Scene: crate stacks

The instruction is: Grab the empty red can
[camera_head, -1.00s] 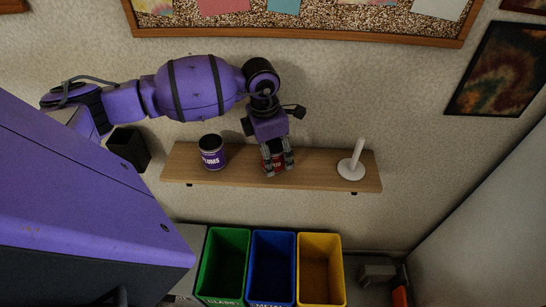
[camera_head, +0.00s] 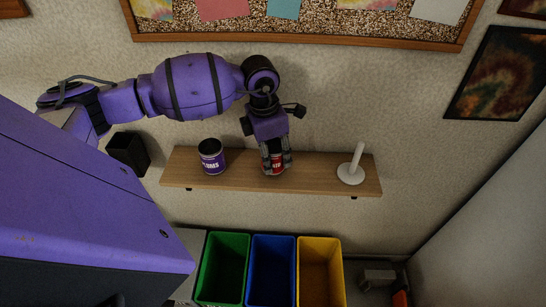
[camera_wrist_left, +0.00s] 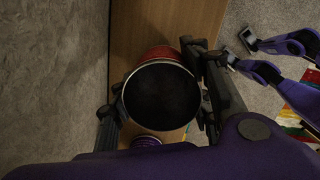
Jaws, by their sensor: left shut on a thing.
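The red can (camera_head: 277,162) is upright at the middle of the wooden shelf (camera_head: 325,180). My left gripper (camera_head: 276,167) comes down from above and is shut on it, with a finger on either side. In the left wrist view the can shows its dark open top with a red side (camera_wrist_left: 158,53), between the fingers of my left gripper (camera_wrist_left: 160,98). The inside looks dark and empty. I cannot tell whether its base touches the shelf.
Below are green (camera_head: 223,238), blue (camera_head: 273,240) and yellow (camera_head: 319,242) bins. A black box (camera_head: 128,152) is left of the shelf.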

